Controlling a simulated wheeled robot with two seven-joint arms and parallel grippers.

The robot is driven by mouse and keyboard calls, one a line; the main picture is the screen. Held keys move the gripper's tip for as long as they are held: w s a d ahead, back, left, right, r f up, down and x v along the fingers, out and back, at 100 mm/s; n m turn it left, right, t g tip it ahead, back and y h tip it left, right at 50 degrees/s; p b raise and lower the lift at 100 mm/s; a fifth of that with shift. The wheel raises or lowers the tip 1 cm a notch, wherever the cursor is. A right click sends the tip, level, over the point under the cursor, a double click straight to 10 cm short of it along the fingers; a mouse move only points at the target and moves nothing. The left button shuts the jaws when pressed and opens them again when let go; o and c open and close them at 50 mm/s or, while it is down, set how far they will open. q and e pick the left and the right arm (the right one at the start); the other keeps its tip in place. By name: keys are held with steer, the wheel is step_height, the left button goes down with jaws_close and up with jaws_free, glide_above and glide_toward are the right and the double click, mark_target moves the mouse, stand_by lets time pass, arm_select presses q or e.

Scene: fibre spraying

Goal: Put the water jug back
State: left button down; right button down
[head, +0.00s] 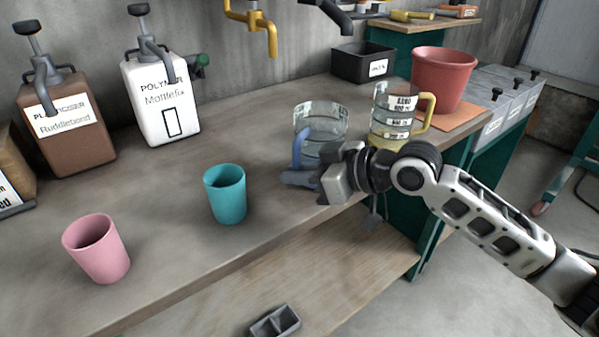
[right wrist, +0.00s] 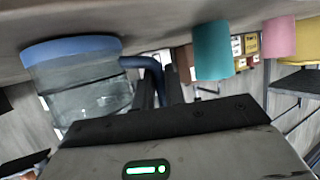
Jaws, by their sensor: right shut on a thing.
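The water jug (head: 322,118) is clear glass with a blue handle (head: 297,147). It stands upright on the bench near the front edge, or just above it; I cannot tell which. In the right wrist view the jug (right wrist: 80,82) appears upside down, with its blue base at the top. My right gripper (head: 312,180) is at the handle side of the jug and is shut on the blue handle (right wrist: 145,62). The gripper hides the jug's lower part in the head view. My left gripper is out of view.
A measuring jug with a yellow handle (head: 393,112) stands just right of the water jug. A red pot (head: 443,78) and black bin (head: 362,62) are behind. Teal (head: 226,195) and pink (head: 97,250) cups stand left.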

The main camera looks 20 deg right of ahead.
steer(key=shift+f, duration=0.1)
steer(key=c, duration=1.5)
jaws_free()
steer(key=shift+f, duration=0.1)
steer(key=shift+o, duration=0.2)
steer(key=shift+r, duration=0.25)
steer(key=shift+s+d, duration=0.25)
steer(key=b+v, duration=0.1)
steer(key=v, duration=1)
